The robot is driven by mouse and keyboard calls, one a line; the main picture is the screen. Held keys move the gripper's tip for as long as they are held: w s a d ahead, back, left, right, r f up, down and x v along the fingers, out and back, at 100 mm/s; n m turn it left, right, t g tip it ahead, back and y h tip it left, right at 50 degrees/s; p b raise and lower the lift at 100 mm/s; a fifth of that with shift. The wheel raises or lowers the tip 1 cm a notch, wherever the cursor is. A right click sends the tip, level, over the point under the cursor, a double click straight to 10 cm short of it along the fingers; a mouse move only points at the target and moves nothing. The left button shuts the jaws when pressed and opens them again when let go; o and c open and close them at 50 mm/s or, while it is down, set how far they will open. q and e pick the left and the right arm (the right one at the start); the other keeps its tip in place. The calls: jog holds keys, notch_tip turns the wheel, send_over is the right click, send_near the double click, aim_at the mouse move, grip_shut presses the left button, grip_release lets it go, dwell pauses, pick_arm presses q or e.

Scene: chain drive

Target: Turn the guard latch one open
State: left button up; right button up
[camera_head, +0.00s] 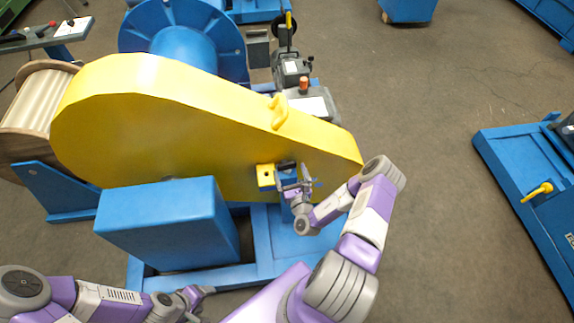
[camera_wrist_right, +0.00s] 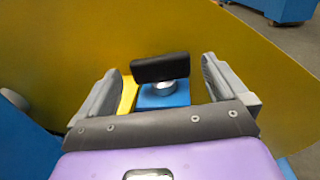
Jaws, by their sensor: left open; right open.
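The guard latch (camera_wrist_right: 160,67) is a black bar handle on a round silver post, mounted on a blue block (camera_wrist_right: 163,95) at the yellow guard (camera_wrist_right: 170,30). In the right wrist view the bar lies nearly level across the picture. My right gripper (camera_head: 303,184) is open, with one finger on each side of the latch; a gap shows between each finger and the bar. In the head view the latch (camera_head: 286,165) is small and partly hidden by my right gripper. My left gripper (camera_head: 197,297) is open and empty at the bottom, away from the guard.
A large blue box (camera_head: 166,222) stands in front of the guard. A yellow handle (camera_head: 278,111) projects from the guard's upper edge. The floor (camera_head: 430,110) to the right is clear.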

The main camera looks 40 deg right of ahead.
aim_at(288, 166)
jog(key=b+x, duration=0.1)
jog(key=x, duration=0.3)
jog(key=shift+w, duration=0.15)
